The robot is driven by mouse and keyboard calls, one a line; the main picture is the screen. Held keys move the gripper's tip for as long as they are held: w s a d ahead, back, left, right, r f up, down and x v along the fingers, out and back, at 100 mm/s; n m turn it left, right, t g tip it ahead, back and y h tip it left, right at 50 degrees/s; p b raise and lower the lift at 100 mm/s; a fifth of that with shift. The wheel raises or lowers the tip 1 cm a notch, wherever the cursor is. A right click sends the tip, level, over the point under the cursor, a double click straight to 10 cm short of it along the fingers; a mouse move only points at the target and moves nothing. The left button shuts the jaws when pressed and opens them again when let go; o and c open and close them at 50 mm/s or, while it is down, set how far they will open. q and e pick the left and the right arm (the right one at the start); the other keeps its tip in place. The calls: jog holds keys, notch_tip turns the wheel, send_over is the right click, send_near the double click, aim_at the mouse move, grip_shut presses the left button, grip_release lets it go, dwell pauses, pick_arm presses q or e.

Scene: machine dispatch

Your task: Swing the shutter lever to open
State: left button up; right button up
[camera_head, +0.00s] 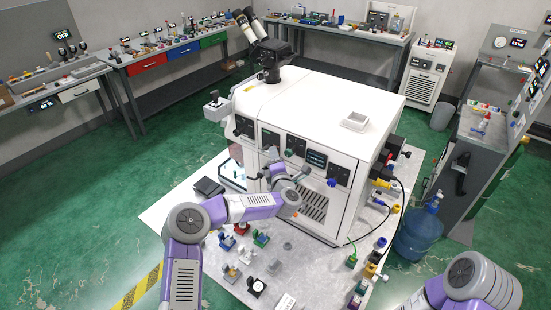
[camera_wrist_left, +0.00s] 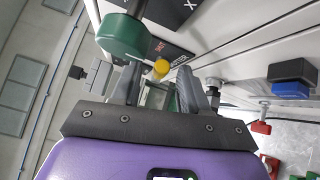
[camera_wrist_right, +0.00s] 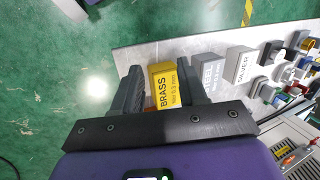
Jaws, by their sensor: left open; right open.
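The white machine (camera_head: 310,95) stands on the pale table, with knobs, a display and a slotted grille on its front. My left gripper (camera_head: 285,178) is in front of that face, partly hidden by its own wrist. In the left wrist view the left gripper (camera_wrist_left: 160,85) is open. A yellow knob (camera_wrist_left: 161,68) shows between its fingers, and a large green knob (camera_wrist_left: 121,36) is close beside them. I cannot tell which part is the shutter lever, or whether the fingers touch anything. My right gripper (camera_wrist_right: 162,85) is open in the right wrist view.
A yellow block marked BRASS (camera_wrist_right: 164,88) shows between and beyond the right fingers, beside grey STEEL (camera_wrist_right: 207,75) and SILVER (camera_wrist_right: 240,65) blocks. Several small coloured parts lie in front of the machine. A blue water bottle (camera_head: 417,235) stands at its right. Green floor is free at the left.

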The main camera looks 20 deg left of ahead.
pick_arm(q)
grip_shut()
jog(key=shift+r, duration=0.1)
jog(key=w+a+r+n+g+h+p, duration=0.2)
jog(key=a+r+n+g+h+p, duration=0.3)
jog(key=a+n+g+h+p, duration=0.1)
jog(key=shift+w+r+n+g+h, duration=0.15)
jog(key=shift+r+n+g+h, duration=0.3)
jog(key=shift+n+h, duration=0.9)
pick_arm(e)
notch_tip(320, 180, up, 6)
pick_arm(q)
jog(key=shift+a+f+h, duration=0.1)
jog(key=shift+f+h, duration=0.05)
jog(key=shift+h, duration=0.1)
